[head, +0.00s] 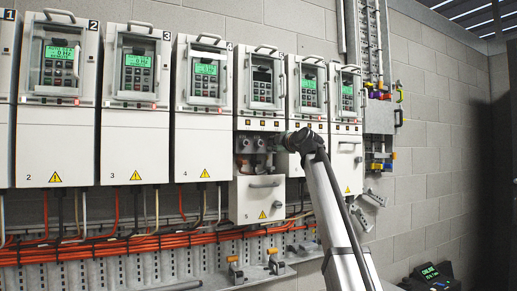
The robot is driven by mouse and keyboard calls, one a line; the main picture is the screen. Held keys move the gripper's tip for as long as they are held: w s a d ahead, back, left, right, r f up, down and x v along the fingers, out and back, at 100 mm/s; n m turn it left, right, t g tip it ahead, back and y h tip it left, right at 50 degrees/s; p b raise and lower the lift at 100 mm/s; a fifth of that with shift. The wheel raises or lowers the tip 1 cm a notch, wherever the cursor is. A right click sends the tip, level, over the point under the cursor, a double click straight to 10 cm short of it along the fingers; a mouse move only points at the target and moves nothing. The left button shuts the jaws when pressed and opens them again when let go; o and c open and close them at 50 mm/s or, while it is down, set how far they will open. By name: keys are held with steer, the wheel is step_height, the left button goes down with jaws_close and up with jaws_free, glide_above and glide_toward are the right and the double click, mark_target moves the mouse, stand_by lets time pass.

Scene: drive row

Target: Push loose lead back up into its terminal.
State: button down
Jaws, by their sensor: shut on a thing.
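Drive 5 (262,85) has a dark display, and its lower cover (257,200) hangs low, baring the terminal compartment (240,132). Grey round terminal parts (242,144) show inside, with pale and brownish lead ends below them. My gripper (275,143) comes in from the right at the height of these terminals. It is small and partly hidden by my wrist. It is shut on what seems to be the loose lead at the right of the compartment. The lead's tip and its exact place against the terminal cannot be made out.
Closed drives with lit green displays, such as drive 4 (203,85), stand on both sides. Orange cables (150,243) run along a perforated tray below. A ledge with clamps (236,268) lies under the drive. Clear wall (430,150) is at the right.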

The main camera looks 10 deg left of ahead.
stand_by(0.4)
steer(key=c, duration=1.1)
jaws_free()
steer(key=shift+c, duration=0.2)
steer(key=shift+s, duration=0.1)
steer(key=v, duration=1.1)
steer(key=shift+s+d, duration=0.2)
steer(key=shift+s, duration=0.15)
steer(key=shift+o, duration=0.4)
